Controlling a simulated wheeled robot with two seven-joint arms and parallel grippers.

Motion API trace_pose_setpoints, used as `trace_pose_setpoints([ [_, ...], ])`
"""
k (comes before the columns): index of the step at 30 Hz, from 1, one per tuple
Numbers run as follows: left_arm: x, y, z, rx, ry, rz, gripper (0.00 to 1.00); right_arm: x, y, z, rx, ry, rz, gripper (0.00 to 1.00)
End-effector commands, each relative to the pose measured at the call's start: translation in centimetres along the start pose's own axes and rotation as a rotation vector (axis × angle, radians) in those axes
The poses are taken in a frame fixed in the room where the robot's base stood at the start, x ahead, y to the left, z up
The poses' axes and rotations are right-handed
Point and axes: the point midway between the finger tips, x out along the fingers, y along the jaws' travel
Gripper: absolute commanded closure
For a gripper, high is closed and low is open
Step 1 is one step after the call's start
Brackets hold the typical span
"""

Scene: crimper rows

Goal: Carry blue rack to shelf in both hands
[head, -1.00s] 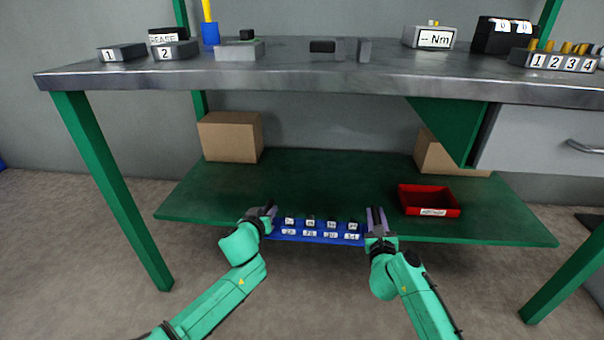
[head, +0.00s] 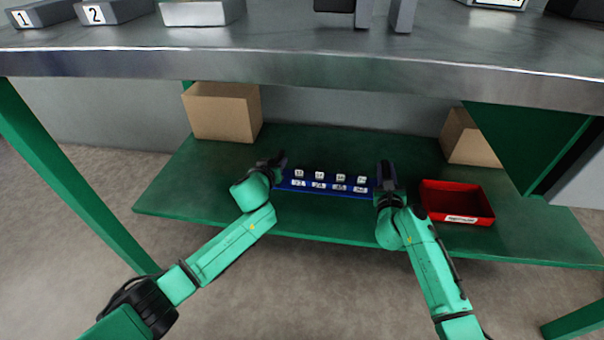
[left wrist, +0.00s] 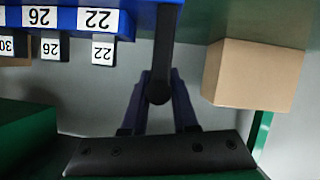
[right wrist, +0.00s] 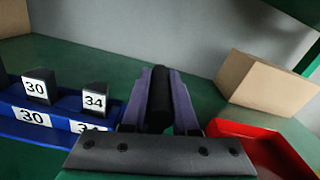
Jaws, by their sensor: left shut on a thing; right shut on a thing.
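The blue rack (head: 326,192) holds a row of dark blocks with white number labels. It is level, over the front part of the green lower shelf (head: 300,149); I cannot tell whether it touches the shelf. My left gripper (head: 278,162) is shut at the rack's left end. My right gripper (head: 386,172) is shut at its right end. The left wrist view shows the rack (left wrist: 68,20) upside down, with labels 22 and 26. The right wrist view shows the rack (right wrist: 62,104) with labels 30 and 34. The fingers partly hide both rack ends.
A red bin (head: 455,203) stands on the shelf just right of my right gripper. Cardboard boxes stand at the back left (head: 222,112) and back right (head: 466,138). The grey bench top (head: 300,55) overhangs the shelf. Green shelf behind the rack is clear.

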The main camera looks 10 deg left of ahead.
Motion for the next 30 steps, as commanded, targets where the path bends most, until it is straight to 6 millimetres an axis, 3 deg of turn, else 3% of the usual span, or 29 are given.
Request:
trace_pose_setpoints([
  [8, 0.3, -0.2, 0.4, 0.001, 0.008, 0.000, 1.00, 0.1, 0.0, -0.6, 0.000, -0.007, -0.003, 1.00],
  [24, 1.9, -1.0, 4.3, 0.001, 0.008, 0.001, 1.00, 0.1, 0.8, -4.7, 0.000, -0.007, -0.003, 1.00],
  [25, 2.0, -1.2, 4.7, 0.000, 0.000, -0.003, 0.69, 0.0, 0.9, -5.1, -0.001, 0.001, -0.003, 0.69],
  [27, 1.8, -1.1, 4.3, 0.000, 0.000, -0.003, 0.43, 0.0, 0.8, -4.8, -0.001, 0.001, -0.003, 0.43],
  [30, 1.8, -1.1, 4.3, 0.000, 0.000, -0.002, 0.43, 0.0, 0.8, -4.8, -0.001, 0.001, -0.002, 0.43],
])
